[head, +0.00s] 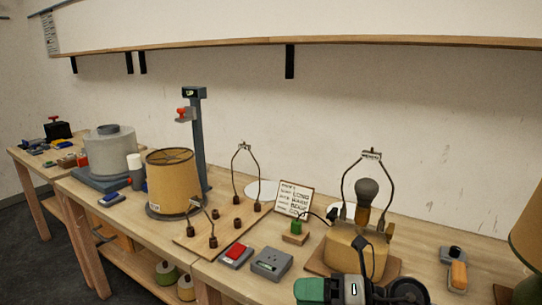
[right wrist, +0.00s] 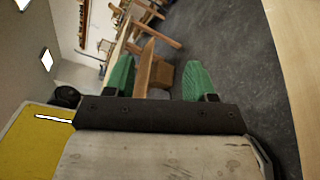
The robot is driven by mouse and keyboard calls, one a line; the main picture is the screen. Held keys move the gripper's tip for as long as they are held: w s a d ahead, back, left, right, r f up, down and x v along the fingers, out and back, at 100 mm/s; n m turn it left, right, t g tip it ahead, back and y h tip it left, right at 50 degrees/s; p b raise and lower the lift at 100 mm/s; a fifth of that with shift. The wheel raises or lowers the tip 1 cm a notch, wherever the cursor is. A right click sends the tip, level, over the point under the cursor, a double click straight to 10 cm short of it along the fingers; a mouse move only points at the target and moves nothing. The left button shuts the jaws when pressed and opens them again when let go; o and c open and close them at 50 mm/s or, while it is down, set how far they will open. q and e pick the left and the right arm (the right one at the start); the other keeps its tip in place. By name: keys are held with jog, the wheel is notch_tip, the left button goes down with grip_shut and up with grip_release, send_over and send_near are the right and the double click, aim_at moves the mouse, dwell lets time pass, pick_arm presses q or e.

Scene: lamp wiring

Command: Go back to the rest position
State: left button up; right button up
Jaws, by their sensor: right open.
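My right gripper (head: 312,290) shows at the bottom of the head view, in front of the lamp base and apart from the bench objects as far as I can tell. In the right wrist view its two green fingers (right wrist: 158,78) stand wide apart with nothing between them. The lamp (head: 352,252) has a tan block base, a grey bulb (head: 367,190) and a wire harp (head: 371,155) around the bulb. Part of the base is hidden behind my right arm. My left gripper is in neither view.
The wooden bench (head: 230,272) holds a drum-shaped lampshade (head: 172,182), a peg board (head: 218,225), a red-topped box (head: 236,255), a grey box (head: 271,264) and a handwritten card (head: 295,199). A large shade (head: 527,240) stands at the right edge. Dark floor (right wrist: 225,50) is open beyond my right fingers.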

jog(key=d+r+m+t+h, duration=0.1)
jog(key=d+m+t, duration=0.1)
jog(key=m+t, duration=0.65)
jog(key=d+r+m+t+h, duration=0.2)
jog(key=m+t, duration=0.5)
jog(key=m, duration=0.2)
jog(key=s+d+f+m+g+h, duration=0.3)
jog(key=d+f+m+h, duration=0.6)
jog(key=f+m+h, duration=0.5)
jog(key=s+f+m+g, duration=0.2)
jog(key=s+f+g, duration=0.2)
jog(key=s, duration=0.3)
jog(key=s+d+f+m+g, duration=0.1)
jog(key=s+f+m+g, duration=0.1)
jog(key=s+f+g, duration=0.35)
jog(key=s+f+m+g, duration=0.2)
jog(key=s+g, duration=0.1)
jog(key=s, duration=0.5)
notch_tip(320, 180, down, 20)
jog(key=p, duration=0.4)
jog(key=s+d+f+g+p, duration=0.2)
jog(key=s+d+f+p, duration=0.1)
jog(key=s+f, duration=1.1)
jog(key=s+n, duration=0.1)
jog(key=s, duration=0.1)
jog(key=shift+s+f, duration=0.15)
jog(key=shift+s, duration=0.15)
